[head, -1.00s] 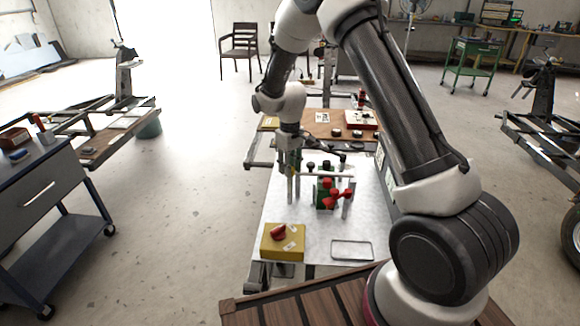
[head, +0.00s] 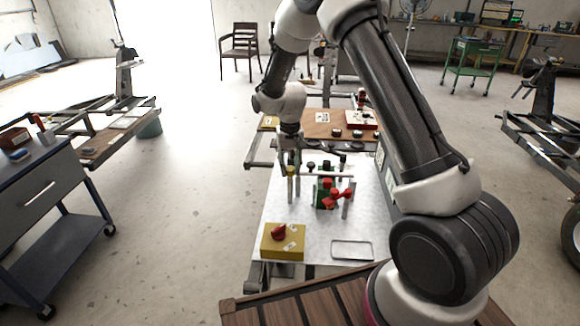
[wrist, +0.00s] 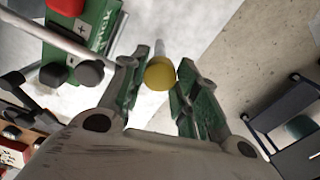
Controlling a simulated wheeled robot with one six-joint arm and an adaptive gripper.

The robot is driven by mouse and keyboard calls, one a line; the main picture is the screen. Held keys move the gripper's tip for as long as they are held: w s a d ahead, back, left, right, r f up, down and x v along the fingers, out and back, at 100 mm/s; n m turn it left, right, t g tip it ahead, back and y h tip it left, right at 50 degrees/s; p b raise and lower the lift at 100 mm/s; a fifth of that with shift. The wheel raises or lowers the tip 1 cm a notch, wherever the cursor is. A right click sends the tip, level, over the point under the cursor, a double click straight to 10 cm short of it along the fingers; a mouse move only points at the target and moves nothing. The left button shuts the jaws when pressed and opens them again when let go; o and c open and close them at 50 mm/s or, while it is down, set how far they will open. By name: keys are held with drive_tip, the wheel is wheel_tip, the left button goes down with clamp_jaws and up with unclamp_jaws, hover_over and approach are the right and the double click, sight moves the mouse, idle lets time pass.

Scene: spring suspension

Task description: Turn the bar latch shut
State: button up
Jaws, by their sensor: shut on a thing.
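A pale horizontal bar (head: 338,177) runs across the fixture on the table, behind the red-knobbed green blocks. In the wrist view a pale bar (wrist: 45,37) slants past a green block (wrist: 93,25). A yellow knob (wrist: 160,74) on a pale stem sits between my fingertips; the yellow-topped post (head: 291,184) shows at the fixture's left. My gripper (wrist: 168,80) is shut on the yellow knob, with one finger on each side. Whether the bar joins this knob is unclear.
Red knobs (head: 335,199) and a right-hand post stand close to my gripper. A yellow box with a red knob (head: 282,242) and a metal frame (head: 352,249) are on the near table. The metal tabletop (head: 290,214) is clear between them.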

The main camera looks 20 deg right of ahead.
sight(290, 168)
idle(0.4)
drive_tip(key=o, duration=1)
wheel_tip(290, 168, up, 12)
